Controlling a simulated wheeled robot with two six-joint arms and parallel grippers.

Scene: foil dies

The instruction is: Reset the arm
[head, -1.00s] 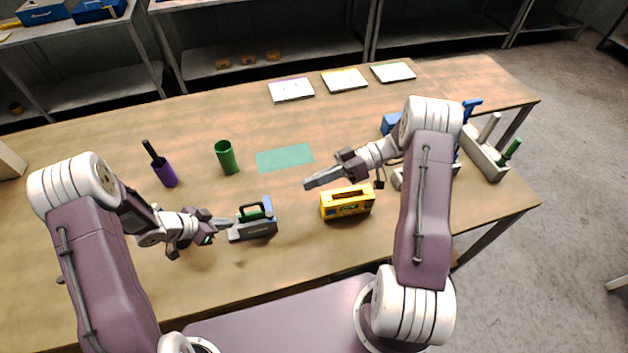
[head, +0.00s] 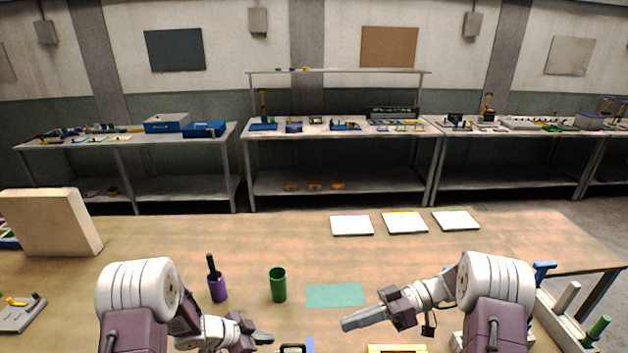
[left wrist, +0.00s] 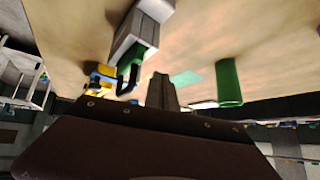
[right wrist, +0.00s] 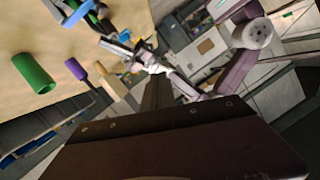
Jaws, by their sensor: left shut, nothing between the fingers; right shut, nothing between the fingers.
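My right gripper (head: 362,319) is shut and empty below the flat teal patch (head: 335,295), pointing left. Its closed fingers (right wrist: 157,92) show in the right wrist view. Neither gripper visibly holds anything.
A green cup (head: 278,285) and a purple holder (head: 217,288) stand on the table. A yellow case (head: 398,349) is cut off at the bottom. White panels (head: 404,223) lie at the back. A rack (head: 561,318) stands right, a beige block (head: 50,222) left.

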